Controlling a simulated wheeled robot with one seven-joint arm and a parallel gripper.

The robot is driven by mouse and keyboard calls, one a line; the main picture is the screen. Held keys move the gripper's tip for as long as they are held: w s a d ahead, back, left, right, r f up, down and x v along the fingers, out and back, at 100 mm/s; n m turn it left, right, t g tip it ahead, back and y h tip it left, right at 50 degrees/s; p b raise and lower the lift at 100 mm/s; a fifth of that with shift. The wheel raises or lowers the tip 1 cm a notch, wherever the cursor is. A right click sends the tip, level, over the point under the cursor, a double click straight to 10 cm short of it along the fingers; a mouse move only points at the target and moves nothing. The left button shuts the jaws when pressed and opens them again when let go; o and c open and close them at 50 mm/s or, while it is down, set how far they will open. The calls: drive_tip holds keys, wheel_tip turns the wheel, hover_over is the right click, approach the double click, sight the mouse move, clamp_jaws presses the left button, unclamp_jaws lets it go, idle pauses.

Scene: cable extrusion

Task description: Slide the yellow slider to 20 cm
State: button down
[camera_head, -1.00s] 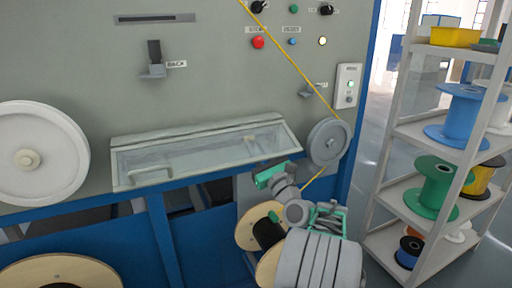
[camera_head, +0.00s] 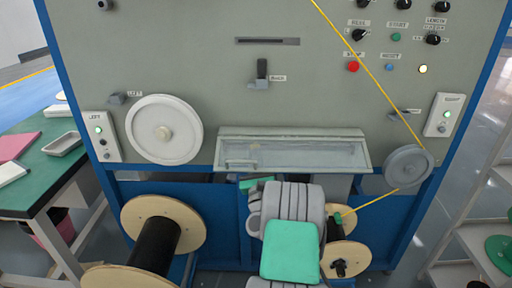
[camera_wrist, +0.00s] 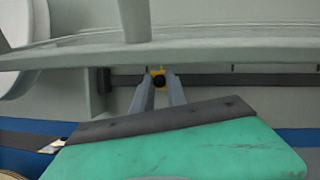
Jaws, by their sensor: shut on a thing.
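The yellow slider (camera_wrist: 158,72), with a dark round knob, sits on a dark horizontal rail (camera_wrist: 225,80) in the wrist view. My gripper (camera_wrist: 159,84) has its two grey fingers close together, one on each side of the slider, shut on it. In the head view my green gripper body (camera_head: 256,182) is just below the left part of the clear-covered box (camera_head: 350,152); the fingertips and slider are hidden there. Short dark marks show along the rail's upper edge, but no scale numbers are readable.
A white wheel (camera_head: 164,127) is left of the box and a grey pulley (camera_head: 408,166) with yellow cable (camera_head: 372,75) is right. Cable spools (camera_head: 190,225) stand below. In the wrist view a pale ledge (camera_wrist: 220,50) overhangs the fingers.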

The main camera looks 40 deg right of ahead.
drive_tip(key=shift+w+a+r+p, duration=0.25)
drive_tip(key=shift+w+a+p, duration=0.3)
drive_tip(key=shift+w+a, duration=0.5)
drive_tip(key=c, duration=1.3)
unclamp_jaws()
drive_tip(key=shift+c, duration=0.2)
drive_tip(key=shift+d+r, duration=0.1)
drive_tip(key=b+v, duration=0.4)
drive_tip(key=v, duration=0.4)
drive_tip(key=shift+f+b, duration=0.3)
drive_tip(key=shift+b, duration=0.1)
